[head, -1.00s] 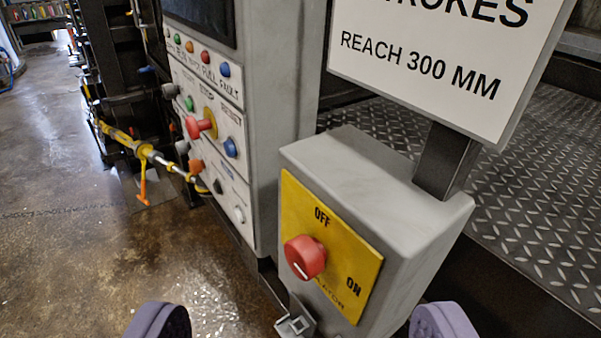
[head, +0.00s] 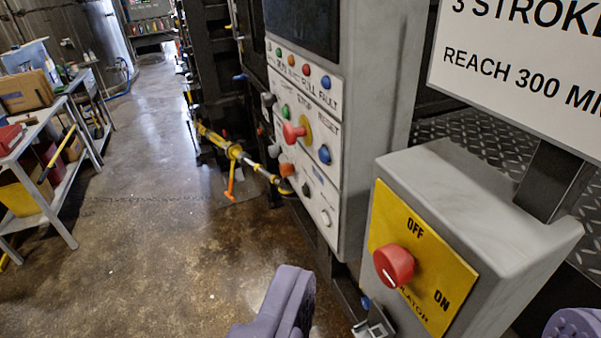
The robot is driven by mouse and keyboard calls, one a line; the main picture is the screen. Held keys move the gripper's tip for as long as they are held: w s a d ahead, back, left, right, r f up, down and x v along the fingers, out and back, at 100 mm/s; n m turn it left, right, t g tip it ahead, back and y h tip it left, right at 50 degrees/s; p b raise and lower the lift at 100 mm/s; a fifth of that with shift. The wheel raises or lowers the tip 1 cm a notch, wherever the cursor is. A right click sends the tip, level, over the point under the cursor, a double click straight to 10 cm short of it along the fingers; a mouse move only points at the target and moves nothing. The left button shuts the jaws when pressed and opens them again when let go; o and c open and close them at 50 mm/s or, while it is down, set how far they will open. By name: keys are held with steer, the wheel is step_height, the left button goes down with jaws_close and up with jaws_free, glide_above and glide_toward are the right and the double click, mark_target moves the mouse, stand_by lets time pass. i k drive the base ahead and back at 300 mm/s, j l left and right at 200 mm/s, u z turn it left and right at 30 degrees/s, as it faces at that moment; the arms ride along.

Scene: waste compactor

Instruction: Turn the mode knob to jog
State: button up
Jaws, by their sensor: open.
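The grey control panel (head: 355,150) stands right of centre, with a dark screen on top and rows of buttons below. It carries a red mushroom button (head: 293,132), green and blue buttons, and a lower plate with an orange control (head: 287,169), a small black control (head: 305,190) and a pale round control (head: 325,218). Their labels are too small to read, so I cannot tell which is the mode knob. My gripper (head: 430,312) is open and empty, its purple fingers wide apart at the bottom, apparently in front of the isolator box.
The grey box with a yellow OFF/ON plate (head: 451,270) and red rotary knob (head: 393,265) stands close at right, beneath a white sign (head: 520,60). A yellow bar with an orange handle (head: 231,180) lies beyond the panel. A workbench (head: 50,165) is at left; open floor (head: 150,230) lies between.

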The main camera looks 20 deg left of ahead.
mark_target(275, 152)
steer(key=i+j, duration=0.3)
steer(key=j, duration=0.2)
steer(key=i+j, duration=0.65)
steer(key=j, duration=0.3)
